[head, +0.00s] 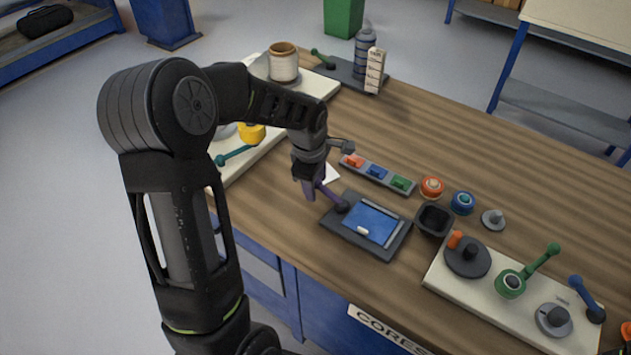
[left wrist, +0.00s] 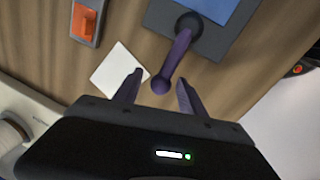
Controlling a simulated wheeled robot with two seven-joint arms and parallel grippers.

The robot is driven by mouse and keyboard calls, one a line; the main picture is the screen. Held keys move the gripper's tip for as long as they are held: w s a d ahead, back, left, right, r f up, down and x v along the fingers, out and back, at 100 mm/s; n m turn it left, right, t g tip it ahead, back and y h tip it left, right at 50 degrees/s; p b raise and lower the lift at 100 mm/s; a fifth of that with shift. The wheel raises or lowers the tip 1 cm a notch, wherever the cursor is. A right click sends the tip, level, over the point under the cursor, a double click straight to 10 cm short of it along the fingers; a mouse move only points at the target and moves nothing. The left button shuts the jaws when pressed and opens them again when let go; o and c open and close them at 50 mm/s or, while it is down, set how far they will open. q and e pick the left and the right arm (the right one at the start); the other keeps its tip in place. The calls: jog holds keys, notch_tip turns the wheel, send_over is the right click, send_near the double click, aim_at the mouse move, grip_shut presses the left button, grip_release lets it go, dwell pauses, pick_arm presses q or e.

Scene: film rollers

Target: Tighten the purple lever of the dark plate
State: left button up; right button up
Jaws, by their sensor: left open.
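The dark plate (head: 390,249) lies near the front edge of the wooden table and has a blue panel (head: 372,222) on it. The purple lever (head: 328,195) is at the plate's left corner and points away from it, up and to the left. In the left wrist view the lever (left wrist: 176,58) runs from its dark pivot on the plate (left wrist: 219,42) to a round knob. My left gripper (left wrist: 157,90) is open, with its fingertips on either side of the knob and a visible gap to each. In the head view the gripper (head: 310,190) partly hides the lever's end. My right gripper is not in view.
A white card (left wrist: 118,70) lies beside the lever. A tray of coloured blocks (head: 377,173) and a black bowl (head: 433,219) sit close to the plate. A cream board (head: 437,277) with green and blue levers is at right. Open tabletop lies behind.

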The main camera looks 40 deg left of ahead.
pick_arm(q)
grip_shut()
dwell(0.4)
dwell(0.9)
